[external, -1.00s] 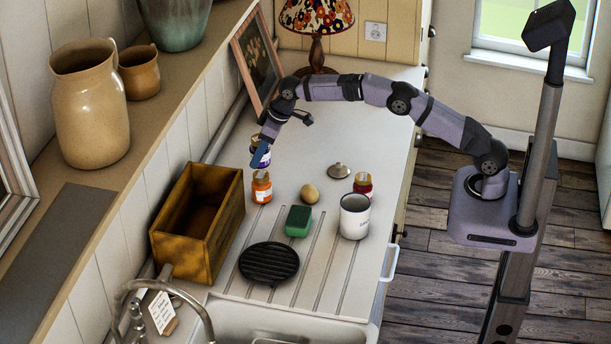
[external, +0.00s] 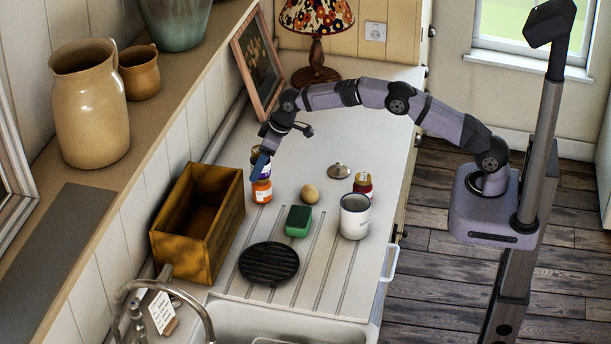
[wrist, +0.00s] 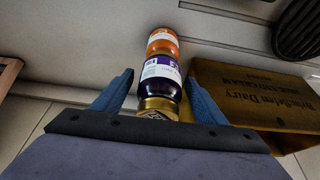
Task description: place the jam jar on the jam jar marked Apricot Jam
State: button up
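An orange jam jar with a white label (external: 261,191) stands upright on the counter; it also shows in the wrist view (wrist: 162,42). Its label is too small to read. A dark purple jar with a gold lid and white label (wrist: 160,75) is right above it, appearing to rest upright on it. In the external view the purple jar (external: 267,171) is partly hidden by my gripper (external: 259,168). In the wrist view my blue fingers (wrist: 158,78) stand on either side of the purple jar, with visible gaps, so they look open.
A wooden crate (external: 228,222) stands close by on the left. An egg (external: 309,194), a green sponge (external: 298,221), a white mug (external: 354,217), a dark red jar (external: 363,185), a metal lid (external: 339,171) and a black trivet (external: 268,263) are nearby.

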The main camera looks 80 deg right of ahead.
jog(key=b+v, duration=0.3)
jog(key=v, duration=0.9)
jog(key=shift+r+b, duration=0.25)
jog(key=shift+b, duration=0.15)
